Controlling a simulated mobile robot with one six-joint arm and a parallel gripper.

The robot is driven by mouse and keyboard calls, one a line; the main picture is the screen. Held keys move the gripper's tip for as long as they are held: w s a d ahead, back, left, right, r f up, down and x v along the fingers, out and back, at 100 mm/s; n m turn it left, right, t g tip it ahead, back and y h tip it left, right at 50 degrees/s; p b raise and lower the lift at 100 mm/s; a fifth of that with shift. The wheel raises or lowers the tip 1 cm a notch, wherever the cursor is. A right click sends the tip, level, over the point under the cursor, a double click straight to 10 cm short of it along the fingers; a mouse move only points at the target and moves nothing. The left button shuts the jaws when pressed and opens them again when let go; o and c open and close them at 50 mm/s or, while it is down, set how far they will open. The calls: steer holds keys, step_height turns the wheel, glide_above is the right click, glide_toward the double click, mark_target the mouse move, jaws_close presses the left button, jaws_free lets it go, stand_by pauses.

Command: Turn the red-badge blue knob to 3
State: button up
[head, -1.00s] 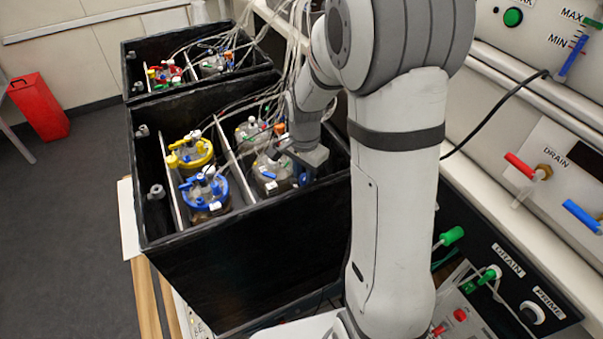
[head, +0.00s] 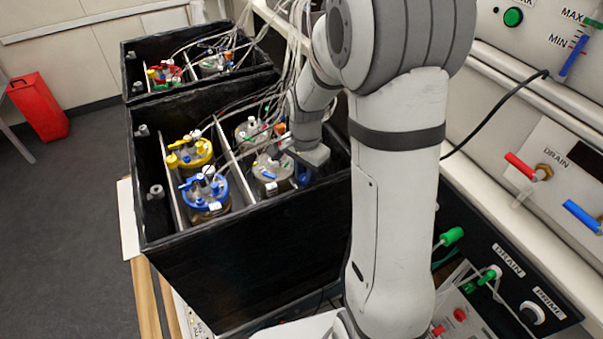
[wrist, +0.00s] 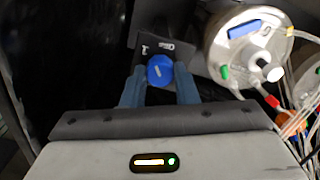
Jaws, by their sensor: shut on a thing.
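A small blue knob (wrist: 160,71) with a white pointer line sits on a dark grey plate (wrist: 183,62) in the wrist view. White marks show on the plate beyond the knob; I cannot read them, and no red badge shows. My gripper (wrist: 160,86) has one blue finger on each side of the knob and is shut on it. In the head view my gripper (head: 304,174) is down inside the near black box, at its right end, and the knob is hidden there.
A lidded vessel (wrist: 247,45) with tubes stands close to the right of the knob. The near black box (head: 240,265) has high walls and holds several vessels, including a yellow-ringed one (head: 190,152) and a blue-ringed one (head: 205,192). Tubes hang near my arm.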

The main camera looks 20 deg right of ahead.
mark_target(305, 177)
steer(key=o, duration=1)
steer(key=shift+r+p, duration=0.6)
steer(key=shift+r, duration=3.3)
